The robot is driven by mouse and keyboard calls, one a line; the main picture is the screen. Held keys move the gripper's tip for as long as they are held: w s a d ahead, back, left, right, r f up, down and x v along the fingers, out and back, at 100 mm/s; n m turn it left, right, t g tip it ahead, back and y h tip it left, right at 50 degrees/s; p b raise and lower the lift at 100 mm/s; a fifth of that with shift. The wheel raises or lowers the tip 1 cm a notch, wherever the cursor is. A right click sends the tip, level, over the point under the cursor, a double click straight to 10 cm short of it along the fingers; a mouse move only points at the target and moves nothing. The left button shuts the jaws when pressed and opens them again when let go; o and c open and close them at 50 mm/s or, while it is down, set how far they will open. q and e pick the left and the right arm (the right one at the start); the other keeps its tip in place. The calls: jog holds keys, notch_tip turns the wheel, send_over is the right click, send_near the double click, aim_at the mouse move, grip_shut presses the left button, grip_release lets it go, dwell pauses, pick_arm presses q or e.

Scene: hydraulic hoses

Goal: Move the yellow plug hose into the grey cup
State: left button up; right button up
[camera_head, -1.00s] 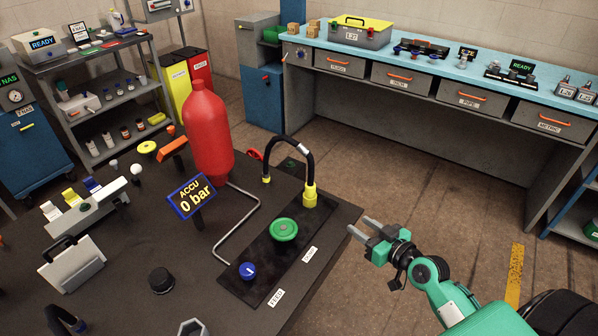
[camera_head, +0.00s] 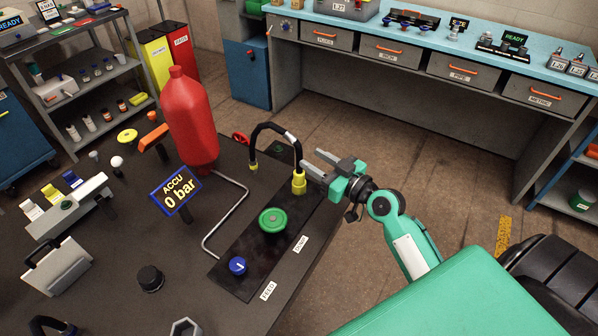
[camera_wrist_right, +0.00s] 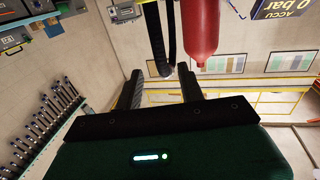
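The yellow plug hose (camera_head: 270,126) is a black arch with yellow ends, standing on the dark plate. Its nearer yellow plug (camera_head: 298,184) sits at the plate's right side. My right gripper (camera_head: 311,160) is open and empty, just right of the hose's near leg, its fingers pointing at it. In the right wrist view the black hose (camera_wrist_right: 155,42) rises beyond and between the open fingers (camera_wrist_right: 160,82); contact cannot be told. A grey hexagonal cup-like piece (camera_head: 186,327) shows at the bottom edge, partly cut off. My left gripper is out of view.
A red accumulator bottle (camera_head: 190,120) stands left of the hose, with the ACCU 0 bar sign (camera_head: 176,192) before it. Another black hose (camera_head: 50,325) shows at bottom left. A blue-topped bench (camera_head: 400,35) lies behind.

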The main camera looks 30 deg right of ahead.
jog(key=p, duration=0.3)
send_over(299, 172)
jog(key=shift+w+d+f, duration=0.1)
jog(key=shift+d+f, duration=0.05)
jog(key=shift+d, duration=0.2)
jog(key=shift+w+a+f, duration=0.1)
jog(key=shift+w+f, duration=0.05)
jog(key=shift+w, duration=0.1)
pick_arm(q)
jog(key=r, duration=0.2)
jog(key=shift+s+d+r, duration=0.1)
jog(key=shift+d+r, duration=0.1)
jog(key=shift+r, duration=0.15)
pick_arm(e)
jog(key=shift+c, duration=0.2)
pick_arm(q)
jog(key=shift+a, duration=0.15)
pick_arm(e)
grip_shut()
